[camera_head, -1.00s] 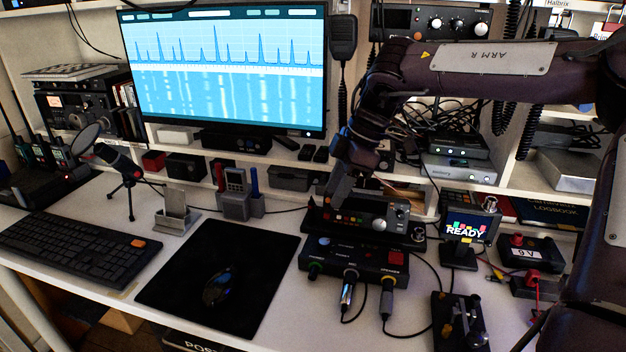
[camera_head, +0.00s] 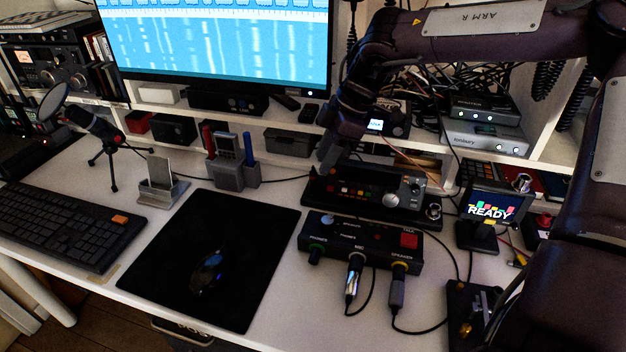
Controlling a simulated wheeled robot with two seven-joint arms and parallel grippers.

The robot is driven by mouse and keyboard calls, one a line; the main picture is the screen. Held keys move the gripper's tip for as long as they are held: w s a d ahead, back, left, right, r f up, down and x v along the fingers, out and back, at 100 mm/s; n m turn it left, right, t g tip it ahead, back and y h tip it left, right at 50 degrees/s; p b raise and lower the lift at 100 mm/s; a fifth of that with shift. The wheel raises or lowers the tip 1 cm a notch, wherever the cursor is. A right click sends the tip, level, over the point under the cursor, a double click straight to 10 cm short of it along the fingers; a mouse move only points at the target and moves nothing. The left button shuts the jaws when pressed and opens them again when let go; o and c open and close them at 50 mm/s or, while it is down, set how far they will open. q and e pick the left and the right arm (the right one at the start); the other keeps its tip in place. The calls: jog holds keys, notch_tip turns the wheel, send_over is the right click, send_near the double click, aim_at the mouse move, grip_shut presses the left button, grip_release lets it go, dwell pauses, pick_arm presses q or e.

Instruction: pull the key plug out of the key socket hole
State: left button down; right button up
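A black socket box (camera_head: 345,228) stands on the desk with a row of sockets along its front. A silver plug (camera_head: 352,284) with a cable sits in the middle socket. A dark grey plug (camera_head: 397,290) sits in the yellow-ringed right socket, and its cable runs right toward a black Morse key (camera_head: 475,305). My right gripper (camera_head: 328,157) points down behind the box, near the left end of a button unit, apart from both plugs. Its finger gap is not clear. My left gripper is out of view.
A button unit (camera_head: 345,190) stands right behind the box. A small READY screen (camera_head: 489,208) stands to its right. A mouse pad (camera_head: 220,245) with a mouse lies left. My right arm covers the right side. Desk before the plugs is clear except cables.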

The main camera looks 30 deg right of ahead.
aim_at(313, 182)
jog(key=x, duration=0.4)
jog(key=shift+w, duration=0.1)
jog(key=shift+w+a+f+b, duration=0.2)
jog(key=shift+f+b, duration=0.1)
jog(key=shift+f, duration=0.1)
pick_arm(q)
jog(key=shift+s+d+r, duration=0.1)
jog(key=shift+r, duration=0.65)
pick_arm(e)
jog(key=shift+s, duration=0.1)
grip_shut()
